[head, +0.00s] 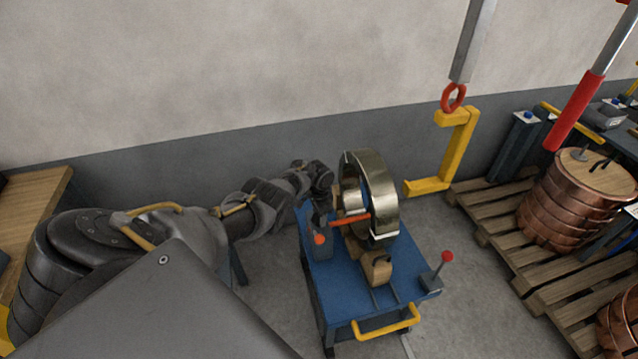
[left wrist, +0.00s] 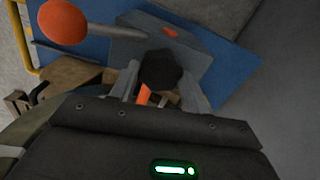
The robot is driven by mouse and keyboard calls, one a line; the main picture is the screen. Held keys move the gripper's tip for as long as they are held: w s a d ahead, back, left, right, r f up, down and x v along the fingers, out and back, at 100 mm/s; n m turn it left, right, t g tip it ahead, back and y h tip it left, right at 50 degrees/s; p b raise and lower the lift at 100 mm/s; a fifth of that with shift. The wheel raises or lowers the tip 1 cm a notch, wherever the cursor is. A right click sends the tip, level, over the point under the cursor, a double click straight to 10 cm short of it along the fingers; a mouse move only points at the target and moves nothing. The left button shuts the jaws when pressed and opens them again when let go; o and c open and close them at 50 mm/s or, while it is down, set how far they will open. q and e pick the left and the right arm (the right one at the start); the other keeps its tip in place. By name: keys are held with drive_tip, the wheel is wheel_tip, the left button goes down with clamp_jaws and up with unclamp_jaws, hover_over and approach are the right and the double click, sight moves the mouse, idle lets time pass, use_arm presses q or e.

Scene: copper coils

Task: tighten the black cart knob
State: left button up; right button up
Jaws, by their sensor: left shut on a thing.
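The black knob (left wrist: 160,70) is in the middle of the left wrist view, between the two grey fingers of my left gripper (left wrist: 160,88), which is shut on it. In the head view my left gripper (head: 321,214) reaches down at the cart's left side, and I cannot make out the knob there. The blue cart (head: 340,296) carries a shiny brass-coloured ring (head: 382,205), standing upright, with wooden blocks (head: 376,268) by it. An orange bar (head: 350,220) passes at the ring. Beside the knob is a grey block (left wrist: 185,45). My right gripper is out of view.
An orange ball-ended lever (left wrist: 64,21) sits close to my left gripper. A red-knobbed lever (head: 447,257) stands at the cart's right corner. A yellow hook (head: 458,150) hangs behind. Pallets (head: 497,222) with copper coils (head: 558,210) stand at right; the wall is behind.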

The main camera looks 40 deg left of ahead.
use_arm(q)
drive_tip(key=o, duration=1)
drive_tip(key=shift+r, duration=0.1)
wheel_tip(320, 180, up, 11)
drive_tip(key=p, duration=0.5)
drive_tip(key=shift+f, duration=0.2)
